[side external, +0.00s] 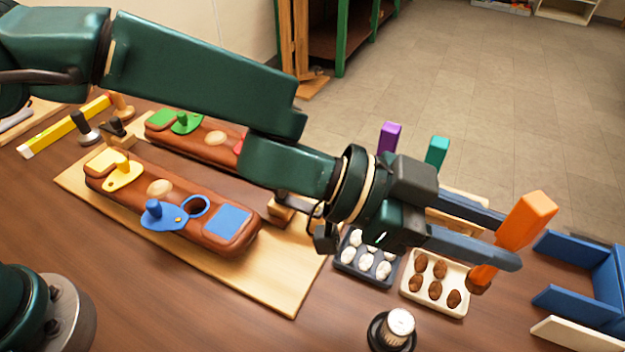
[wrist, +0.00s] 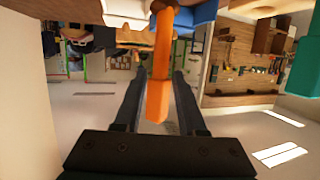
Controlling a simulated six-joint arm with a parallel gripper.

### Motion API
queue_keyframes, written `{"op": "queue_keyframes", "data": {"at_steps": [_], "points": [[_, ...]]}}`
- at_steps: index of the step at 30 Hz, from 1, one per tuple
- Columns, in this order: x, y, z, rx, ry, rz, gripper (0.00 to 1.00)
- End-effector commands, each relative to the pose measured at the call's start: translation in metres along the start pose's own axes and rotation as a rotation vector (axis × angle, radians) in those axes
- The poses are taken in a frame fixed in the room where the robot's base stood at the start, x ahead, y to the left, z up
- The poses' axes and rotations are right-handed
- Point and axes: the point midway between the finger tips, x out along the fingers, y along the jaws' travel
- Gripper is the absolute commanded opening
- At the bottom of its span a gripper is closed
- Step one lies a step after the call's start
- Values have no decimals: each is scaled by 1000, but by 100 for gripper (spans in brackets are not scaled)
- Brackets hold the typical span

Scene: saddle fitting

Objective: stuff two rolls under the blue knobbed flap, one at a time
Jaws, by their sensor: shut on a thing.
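The blue knobbed flap (side external: 167,217) lies on the front brown saddle (side external: 213,240), its knob upright. Right beside it is a blue-rimmed round opening (side external: 195,206), uncovered, and then a flat blue patch (side external: 228,219). White rolls (side external: 383,270) lie in a dark tray (side external: 347,268); brown rolls (side external: 435,290) lie in a cream tray (side external: 437,306). My gripper (side external: 508,240) is shut on an orange-handled tool (side external: 527,217), held tilted right of the trays. The wrist view shows the orange handle (wrist: 162,65) between my fingers (wrist: 160,85). A brown piece shows at its lower end; I cannot tell whether it is a roll.
Purple (side external: 390,137) and teal (side external: 437,151) handles stand behind my gripper. A blue-walled holder (side external: 580,300) is at the right. A knurled knob (side external: 400,325) stands at the front. A second saddle (side external: 200,145) with a green flap (side external: 184,122) lies behind the first.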

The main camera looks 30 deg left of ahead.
Motion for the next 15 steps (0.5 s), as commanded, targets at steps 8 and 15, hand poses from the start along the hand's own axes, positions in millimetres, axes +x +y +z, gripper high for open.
{"op": "queue_keyframes", "data": {"at_steps": [8, 15], "points": [[-68, -22, 14, 35, 0, 116, 0], [-159, -42, 33, 47, -1, 156, 0]]}}
